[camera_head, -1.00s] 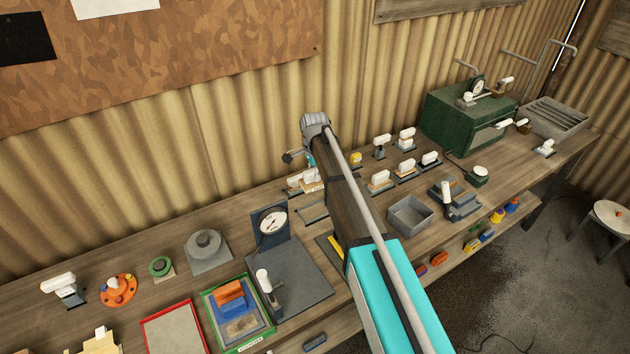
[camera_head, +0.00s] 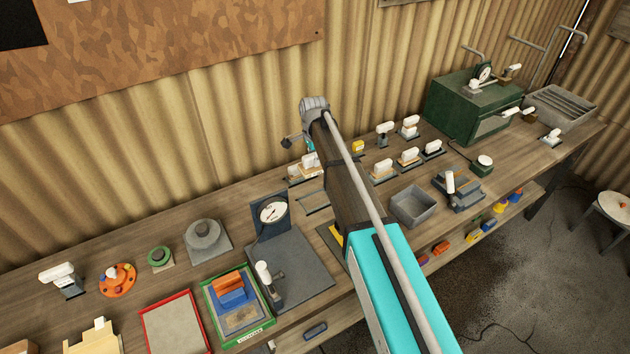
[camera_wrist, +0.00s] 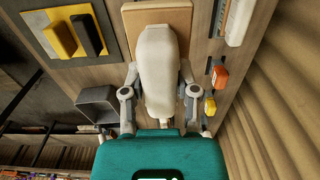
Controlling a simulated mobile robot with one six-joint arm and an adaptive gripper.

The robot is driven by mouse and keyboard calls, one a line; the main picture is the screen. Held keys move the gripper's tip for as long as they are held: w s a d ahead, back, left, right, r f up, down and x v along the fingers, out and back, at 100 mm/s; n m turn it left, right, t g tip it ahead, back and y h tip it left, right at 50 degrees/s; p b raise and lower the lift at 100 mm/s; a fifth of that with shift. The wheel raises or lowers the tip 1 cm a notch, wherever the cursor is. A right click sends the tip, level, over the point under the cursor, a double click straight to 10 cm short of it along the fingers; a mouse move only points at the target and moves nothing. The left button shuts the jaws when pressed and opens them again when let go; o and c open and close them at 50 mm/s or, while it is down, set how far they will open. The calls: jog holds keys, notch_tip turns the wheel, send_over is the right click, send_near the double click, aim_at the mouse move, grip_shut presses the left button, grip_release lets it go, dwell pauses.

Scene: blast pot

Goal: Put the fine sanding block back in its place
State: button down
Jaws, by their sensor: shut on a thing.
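My gripper is shut on a white-handled sanding block (camera_wrist: 158,70) with a flat tan base; no label shows to tell its grade. In the wrist view the fingers of my gripper (camera_wrist: 157,97) close on both sides of the handle. In the head view my arm hides most of the gripper, and the held block (camera_head: 309,161) shows just left of the arm, slightly above the bench top. Another white-handled block (camera_head: 294,170) sits beside it in a dark holder. An empty dark-framed holder (camera_head: 314,210) lies on the bench in front of them.
Several white-handled blocks (camera_head: 409,156) stand in holders right of my arm. A grey bin (camera_head: 412,207) and a green cabinet (camera_head: 470,105) are farther right. A dial gauge (camera_head: 272,211) stands left.

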notch_tip(320, 180, down, 10)
jog(key=b, duration=0.9)
jog(key=shift+d, duration=0.3)
jog(key=shift+f+b, duration=0.1)
jog(key=shift+b, duration=0.2)
jog(key=shift+f+b, duration=2.05)
jog(key=shift+b, duration=0.05)
jog(key=shift+f, duration=0.25)
jog(key=shift+f+b, duration=0.35)
jog(key=shift+b, duration=0.25)
jog(key=shift+f+b, duration=0.55)
jog(key=shift+f, duration=0.05)
jog(key=shift+c, duration=1.5)
grip_release()
jog(key=shift+r, duration=0.1)
